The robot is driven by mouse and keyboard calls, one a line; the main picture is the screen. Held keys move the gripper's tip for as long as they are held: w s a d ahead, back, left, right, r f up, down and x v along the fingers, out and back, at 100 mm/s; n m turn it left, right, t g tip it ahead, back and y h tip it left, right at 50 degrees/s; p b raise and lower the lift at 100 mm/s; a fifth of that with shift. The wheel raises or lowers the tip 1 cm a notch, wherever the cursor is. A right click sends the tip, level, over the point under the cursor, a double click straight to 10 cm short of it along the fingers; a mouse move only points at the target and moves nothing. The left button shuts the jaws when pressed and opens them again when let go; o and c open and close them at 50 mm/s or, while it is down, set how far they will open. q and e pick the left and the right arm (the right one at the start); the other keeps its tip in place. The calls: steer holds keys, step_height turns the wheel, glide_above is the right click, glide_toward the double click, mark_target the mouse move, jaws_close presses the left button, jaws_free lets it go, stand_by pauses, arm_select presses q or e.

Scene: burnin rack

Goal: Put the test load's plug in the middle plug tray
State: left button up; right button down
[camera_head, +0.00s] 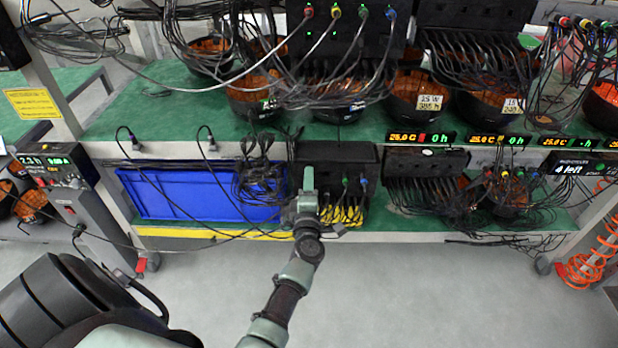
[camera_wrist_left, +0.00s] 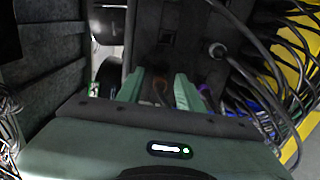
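My left gripper (camera_head: 306,182) is in front of the lower shelf, at the left part of a black plug tray (camera_head: 345,152) with yellow cables below it. In the left wrist view its two green fingers (camera_wrist_left: 158,90) stand apart, with a dark, partly brownish thing between or behind them. I cannot tell whether they grip it. A black plug with a cable (camera_wrist_left: 217,50) sits in a dark panel just right of the fingers. Another black tray (camera_head: 428,160) stands further right. I cannot tell which plug belongs to the test load. My right gripper is out of view.
A blue bin (camera_head: 200,195) stands on the lower shelf, left of the gripper. Two black plugs (camera_head: 136,143) (camera_head: 211,143) on cables are at the shelf edge above it. Loose black cables (camera_head: 262,175) hang beside the tray. The grey floor (camera_head: 430,295) in front is clear.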

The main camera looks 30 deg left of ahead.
arm_select(q)
jaws_close()
stand_by(1.2)
stand_by(0.4)
steer(key=p+v, duration=0.1)
steer(key=v, duration=0.5)
stand_by(0.9)
stand_by(0.6)
